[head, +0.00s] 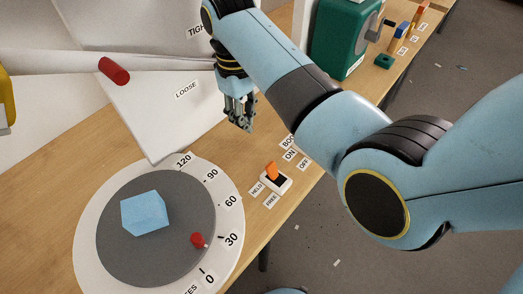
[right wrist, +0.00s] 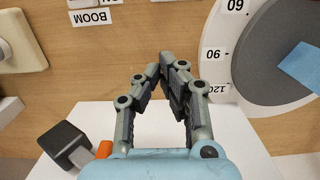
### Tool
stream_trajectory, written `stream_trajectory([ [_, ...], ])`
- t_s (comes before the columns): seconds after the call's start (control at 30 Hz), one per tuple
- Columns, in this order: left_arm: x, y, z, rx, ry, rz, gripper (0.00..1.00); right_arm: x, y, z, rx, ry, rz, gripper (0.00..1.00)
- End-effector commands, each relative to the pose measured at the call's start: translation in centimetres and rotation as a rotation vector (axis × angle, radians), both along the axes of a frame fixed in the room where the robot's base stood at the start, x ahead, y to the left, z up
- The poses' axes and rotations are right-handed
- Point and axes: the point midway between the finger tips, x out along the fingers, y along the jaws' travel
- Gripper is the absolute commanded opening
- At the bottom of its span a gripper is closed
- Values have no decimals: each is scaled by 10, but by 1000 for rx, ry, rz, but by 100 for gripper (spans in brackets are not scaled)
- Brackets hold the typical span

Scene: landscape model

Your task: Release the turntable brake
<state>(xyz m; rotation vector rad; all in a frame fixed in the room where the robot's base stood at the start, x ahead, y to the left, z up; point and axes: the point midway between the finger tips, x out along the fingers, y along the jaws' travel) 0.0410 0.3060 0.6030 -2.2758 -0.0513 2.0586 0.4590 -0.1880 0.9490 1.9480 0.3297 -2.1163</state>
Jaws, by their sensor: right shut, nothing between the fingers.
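The turntable (head: 104,254) is a dark grey disc inside a white ring scale with printed numbers, at the lower left of the head view. It also shows in the right wrist view (right wrist: 245,70). A light blue block (head: 145,213) and a red knob (head: 197,240) are on the disc. Right of the ring is a small white switch (head: 279,186) with an orange lever (head: 271,171) and labels HELD and FREE; I cannot tell which label it is set to. My right gripper (head: 243,126) is shut and empty, above the table, apart from the switch. It also shows in the right wrist view (right wrist: 170,62). My left gripper is out of view.
A white panel (head: 150,115) marked LOOSE and TIGHT stands behind the turntable. A pale bar with a red cylinder (head: 114,71) crosses it. A green machine (head: 343,40) stands at the back right. The table's edge runs beside the switch.

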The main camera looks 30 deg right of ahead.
Motion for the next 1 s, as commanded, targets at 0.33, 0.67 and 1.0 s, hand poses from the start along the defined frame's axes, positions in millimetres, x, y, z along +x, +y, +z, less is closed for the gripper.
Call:
stream_trajectory([
  [0.33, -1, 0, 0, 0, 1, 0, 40, 0, 0, -2, 0, 1, 1, 0],
  [0.67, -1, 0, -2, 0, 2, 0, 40, -5, -2, -50, -1, 5, 1, 0],
  [1.0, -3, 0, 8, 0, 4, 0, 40, -22, -8, -90, -1, 0, -1, 0],
])
